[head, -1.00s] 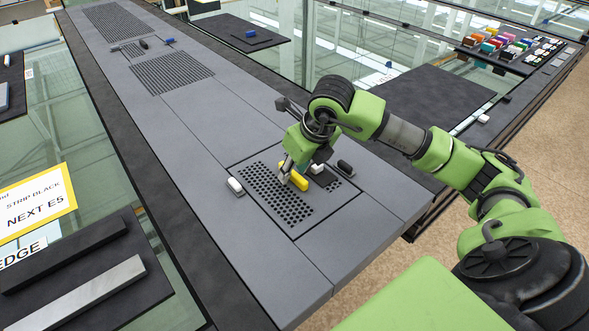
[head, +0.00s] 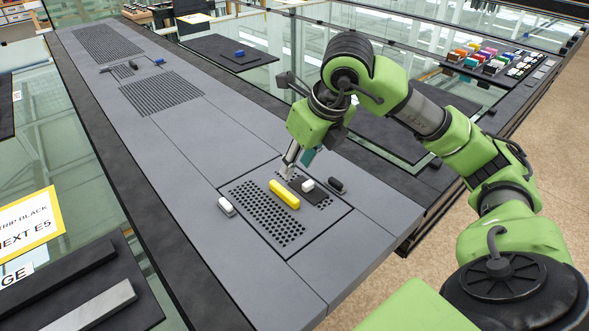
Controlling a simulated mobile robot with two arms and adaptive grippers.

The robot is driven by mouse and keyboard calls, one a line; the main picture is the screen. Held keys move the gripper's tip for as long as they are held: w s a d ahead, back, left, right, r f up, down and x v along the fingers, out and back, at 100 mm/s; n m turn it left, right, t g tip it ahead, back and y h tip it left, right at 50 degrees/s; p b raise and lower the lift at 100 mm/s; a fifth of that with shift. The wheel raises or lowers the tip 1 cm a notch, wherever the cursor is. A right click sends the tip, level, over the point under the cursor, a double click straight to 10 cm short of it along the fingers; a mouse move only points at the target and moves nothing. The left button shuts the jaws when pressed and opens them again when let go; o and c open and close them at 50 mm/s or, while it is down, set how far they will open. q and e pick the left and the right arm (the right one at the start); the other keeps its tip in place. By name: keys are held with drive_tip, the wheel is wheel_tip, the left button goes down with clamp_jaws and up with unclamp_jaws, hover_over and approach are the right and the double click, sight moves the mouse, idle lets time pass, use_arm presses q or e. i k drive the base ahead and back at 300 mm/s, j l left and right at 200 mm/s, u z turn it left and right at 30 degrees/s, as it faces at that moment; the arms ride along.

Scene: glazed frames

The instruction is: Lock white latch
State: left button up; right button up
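A white latch piece (head: 226,206) sits at the left edge of the perforated panel (head: 262,215) in the grey bench top. A second white piece (head: 307,184) stands on a small dark plate at the panel's right side; I cannot tell from looks alone which white piece is the latch. A yellow bar (head: 284,195) lies between them. A black latch-like piece (head: 337,186) sits at the right edge. My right gripper (head: 286,172) points down, apparently above the panel's far part, clear of the yellow bar. Its fingers are too small to tell their opening. My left gripper is out of view.
The grey bench top (head: 190,150) around the panel is mostly clear. Slotted grilles (head: 162,92) lie farther back. A dark table (head: 228,62) with a blue block (head: 239,53) and a rack of coloured blocks (head: 482,55) stand beyond. Glass panes flank the bench.

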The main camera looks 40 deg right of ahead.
sight(223, 204)
drive_tip(key=k, duration=1.5)
